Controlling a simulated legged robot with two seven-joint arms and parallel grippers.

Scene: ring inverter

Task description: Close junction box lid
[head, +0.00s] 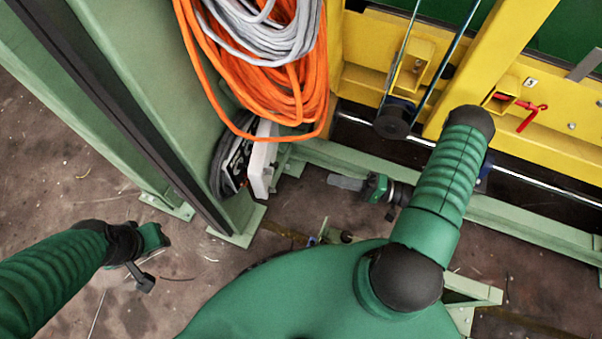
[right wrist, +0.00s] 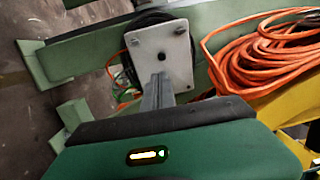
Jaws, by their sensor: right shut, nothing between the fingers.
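The junction box (head: 236,160) is mounted low on the green post, with dark cable around it. Its pale lid (head: 262,158) stands open, swung out to the right of the box. In the right wrist view the lid (right wrist: 174,48) shows as a white plate with dark round spots, and it hides most of the box. My right gripper (head: 342,182) is to the right of the lid, pointing left, shut and empty. In the right wrist view its fingers (right wrist: 158,82) overlap the lid's lower part; contact cannot be told there. My left gripper (head: 143,278) is low at the left, away from the box; its finger state is unclear.
Orange cable (head: 315,75) and grey cable (head: 285,40) hang in coils above the box. A green post (head: 140,90) stands left of it. A yellow frame (head: 500,60) and a green floor rail (head: 520,220) lie to the right. The floor below the box is mostly clear.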

